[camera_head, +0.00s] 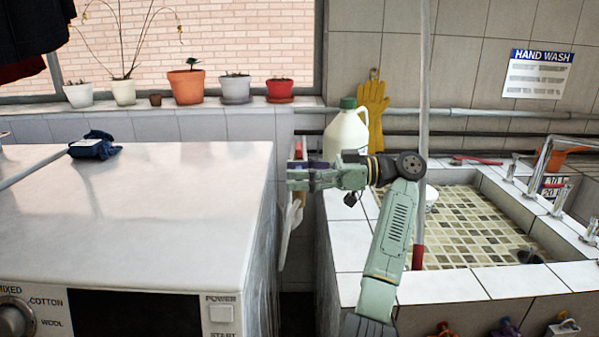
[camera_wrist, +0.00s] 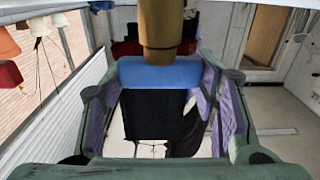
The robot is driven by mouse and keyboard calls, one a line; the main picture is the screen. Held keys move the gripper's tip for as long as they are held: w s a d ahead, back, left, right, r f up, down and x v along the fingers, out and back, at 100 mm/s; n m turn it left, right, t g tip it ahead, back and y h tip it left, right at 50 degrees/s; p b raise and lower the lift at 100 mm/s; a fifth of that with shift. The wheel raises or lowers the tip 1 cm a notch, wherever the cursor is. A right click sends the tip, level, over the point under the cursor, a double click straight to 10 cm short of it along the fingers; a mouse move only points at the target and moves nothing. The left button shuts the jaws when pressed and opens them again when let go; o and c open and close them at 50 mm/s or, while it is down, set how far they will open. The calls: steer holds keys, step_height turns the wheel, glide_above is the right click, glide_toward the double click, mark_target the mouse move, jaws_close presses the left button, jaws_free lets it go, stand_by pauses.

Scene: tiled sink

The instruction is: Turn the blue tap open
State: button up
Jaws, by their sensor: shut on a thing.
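In the head view, my gripper (camera_head: 297,178) points left into the gap between the white machine and the sink.
The white washing machine (camera_head: 150,190) stands close on the left. A white jug with a green cap (camera_head: 346,130) stands behind my arm. Potted plants (camera_head: 187,85) line the sill.

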steer(key=shift+a, duration=0.1)
steer(key=o, duration=1.2)
steer(key=d, duration=1.2)
steer(key=shift+w, duration=0.1)
steer(key=shift+f, duration=0.15)
